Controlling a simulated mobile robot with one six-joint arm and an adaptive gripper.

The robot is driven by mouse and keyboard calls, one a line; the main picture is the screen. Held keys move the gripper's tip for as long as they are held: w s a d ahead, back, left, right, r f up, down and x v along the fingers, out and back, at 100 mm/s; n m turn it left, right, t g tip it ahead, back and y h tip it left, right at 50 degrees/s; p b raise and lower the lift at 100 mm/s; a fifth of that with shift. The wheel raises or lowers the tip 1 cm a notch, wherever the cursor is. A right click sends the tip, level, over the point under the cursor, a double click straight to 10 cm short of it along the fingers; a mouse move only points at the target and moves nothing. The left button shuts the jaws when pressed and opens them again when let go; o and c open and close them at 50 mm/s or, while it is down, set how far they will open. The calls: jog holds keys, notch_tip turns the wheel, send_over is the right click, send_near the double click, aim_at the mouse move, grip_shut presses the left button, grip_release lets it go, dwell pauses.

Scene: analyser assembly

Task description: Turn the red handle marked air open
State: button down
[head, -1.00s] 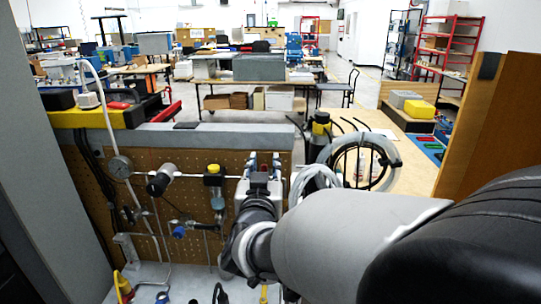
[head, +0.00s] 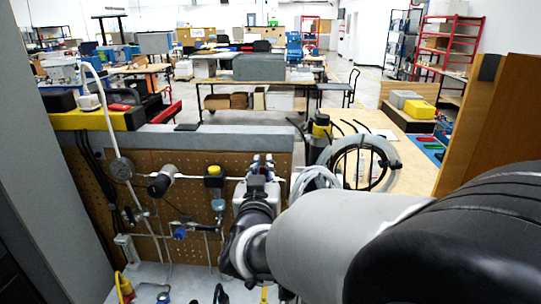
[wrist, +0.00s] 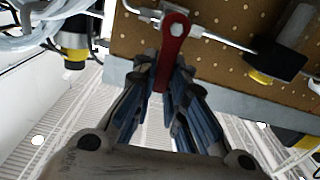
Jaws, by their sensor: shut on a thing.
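The red handle (wrist: 174,33) shows in the wrist view as a flat lever with a round pivot end at the thin metal pipe (wrist: 215,35) on the pegboard. My gripper (wrist: 166,72) has its two blue-padded fingers on either side of the handle's lower part and is shut on it. In the head view my gripper (head: 261,164) is up against the top right of the pegboard (head: 140,190), at the pipe line. The handle is hidden there behind my gripper and wrist. Any marking on it cannot be read.
A pressure gauge (head: 121,169), a black-and-silver cylinder (head: 161,180) and a yellow-topped unit (head: 214,180) sit left of my gripper. Coiled hoses (head: 364,163) hang at the right. A wooden bench (head: 407,119) stands behind them.

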jog(key=a+f+n+p, duration=0.5)
jog(key=n+p, duration=0.5)
jog(key=n, duration=0.7)
jog(key=shift+f+p, duration=0.15)
jog(key=shift+p, duration=0.2)
jog(key=shift+w+f, duration=0.1)
jog(key=c, duration=1.6)
grip_release()
